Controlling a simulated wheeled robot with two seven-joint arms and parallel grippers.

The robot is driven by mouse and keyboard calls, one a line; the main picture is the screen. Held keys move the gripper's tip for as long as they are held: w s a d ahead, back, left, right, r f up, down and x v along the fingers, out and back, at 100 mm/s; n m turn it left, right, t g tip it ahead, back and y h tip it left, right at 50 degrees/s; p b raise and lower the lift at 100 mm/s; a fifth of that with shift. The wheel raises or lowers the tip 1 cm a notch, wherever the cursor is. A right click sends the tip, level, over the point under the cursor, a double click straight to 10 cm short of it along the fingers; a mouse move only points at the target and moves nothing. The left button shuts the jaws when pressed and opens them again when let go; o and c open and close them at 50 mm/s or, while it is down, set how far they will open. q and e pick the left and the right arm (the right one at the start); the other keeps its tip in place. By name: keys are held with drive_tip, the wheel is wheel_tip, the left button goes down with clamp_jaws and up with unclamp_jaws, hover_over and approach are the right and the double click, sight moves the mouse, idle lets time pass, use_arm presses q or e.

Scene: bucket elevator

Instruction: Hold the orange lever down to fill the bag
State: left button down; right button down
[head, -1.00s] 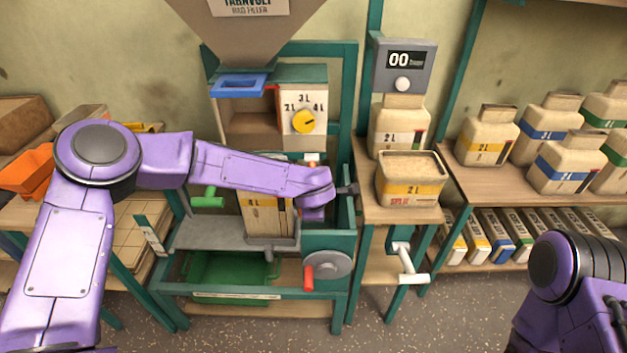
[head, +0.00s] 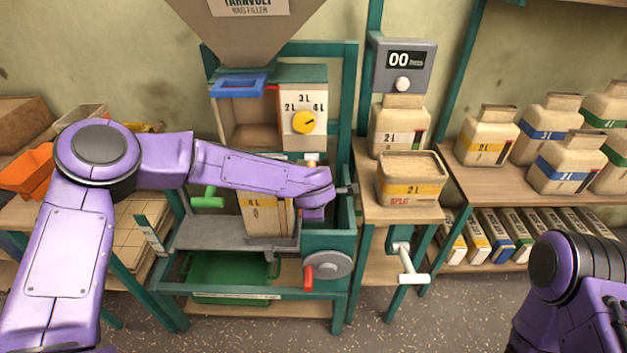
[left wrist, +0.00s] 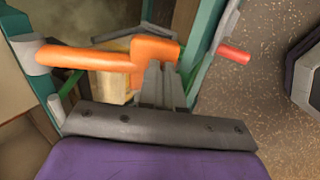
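The orange lever (left wrist: 105,56) crosses the left wrist view, with a pale cap at its left end. The grey fingers of my left gripper (left wrist: 157,82) are close together, with their tips at the lever's thick right part. They look pressed against it rather than around it. In the head view my purple left wrist hides the fingers and most of the lever. A bag with a yellow band (head: 262,222) stands on the grey platform under the filler, partly behind my arm. My right gripper is out of the picture; only part of that arm shows.
The filler's dial (head: 304,122) and a red-handled crank wheel (head: 326,265) are near my left wrist. A green handle (head: 208,198) is left of the bag.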

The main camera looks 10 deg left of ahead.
use_arm(q)
drive_tip(key=shift+s+a+f, duration=0.1)
drive_tip(key=shift+a+f, duration=0.05)
drive_tip(key=shift+f, duration=0.15)
drive_tip(key=p+v, duration=0.2)
drive_tip(key=v, duration=1.2)
drive_tip(key=shift+s+d+p, duration=0.25)
drive_tip(key=shift+s+p, duration=0.05)
drive_tip(key=shift+s, duration=0.05)
drive_tip(key=shift+w, duration=0.1)
